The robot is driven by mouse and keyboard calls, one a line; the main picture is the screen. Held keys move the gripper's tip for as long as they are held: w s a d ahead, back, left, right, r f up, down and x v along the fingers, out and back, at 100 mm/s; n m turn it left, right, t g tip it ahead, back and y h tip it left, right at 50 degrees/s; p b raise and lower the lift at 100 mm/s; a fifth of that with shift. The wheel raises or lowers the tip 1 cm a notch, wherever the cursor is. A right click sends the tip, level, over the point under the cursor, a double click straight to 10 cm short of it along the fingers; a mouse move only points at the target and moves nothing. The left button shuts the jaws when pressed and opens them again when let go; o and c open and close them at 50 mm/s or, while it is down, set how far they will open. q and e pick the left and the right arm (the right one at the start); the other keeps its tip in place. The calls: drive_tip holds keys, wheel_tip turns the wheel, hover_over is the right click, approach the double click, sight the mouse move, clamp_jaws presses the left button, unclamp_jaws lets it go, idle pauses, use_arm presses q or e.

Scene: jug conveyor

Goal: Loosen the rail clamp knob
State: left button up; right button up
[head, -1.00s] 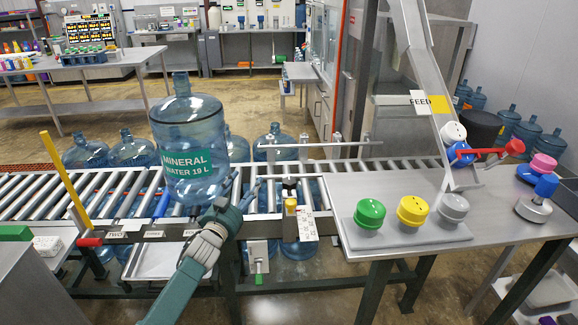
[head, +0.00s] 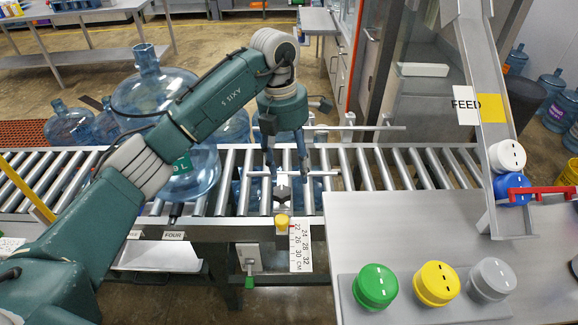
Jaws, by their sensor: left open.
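A small yellow knob (head: 283,222) sits on the front side of the roller conveyor, at the top of a white centimetre scale (head: 300,247). I take it for the rail clamp knob. Just behind it is a small grey block (head: 282,192) on the rail. My left gripper (head: 286,172) is open and points down over the rollers. It is behind the yellow knob in the picture and apart from it, with nothing visible between its fingers. My right gripper is not in view.
A large blue water jug (head: 150,95) stands on the conveyor, partly hidden by my left arm. The steel table (head: 390,235) at right holds green, yellow and grey caps. A feed chute (head: 480,90) comes down to it. Bare rollers (head: 410,165) lie right of the gripper.

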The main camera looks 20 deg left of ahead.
sight(282, 191)
use_arm(q)
drive_tip(key=a+f, duration=0.1)
drive_tip(key=a+y+p, duration=0.1)
drive_tip(key=a, duration=0.1)
drive_tip(key=shift+f+p, duration=0.3)
drive_tip(key=shift+f, duration=0.05)
wheel_tip(282, 191, down, 3)
drive_tip(key=shift+s+d+f+p, duration=0.1)
drive_tip(key=shift+s+p, duration=0.05)
drive_tip(key=shift+p, duration=0.5)
drive_tip(key=f, duration=0.2)
drive_tip(key=f+p, duration=0.1)
drive_tip(key=shift+w+f, duration=0.2)
drive_tip(key=shift+f, duration=0.65)
drive_tip(key=c, duration=1.2)
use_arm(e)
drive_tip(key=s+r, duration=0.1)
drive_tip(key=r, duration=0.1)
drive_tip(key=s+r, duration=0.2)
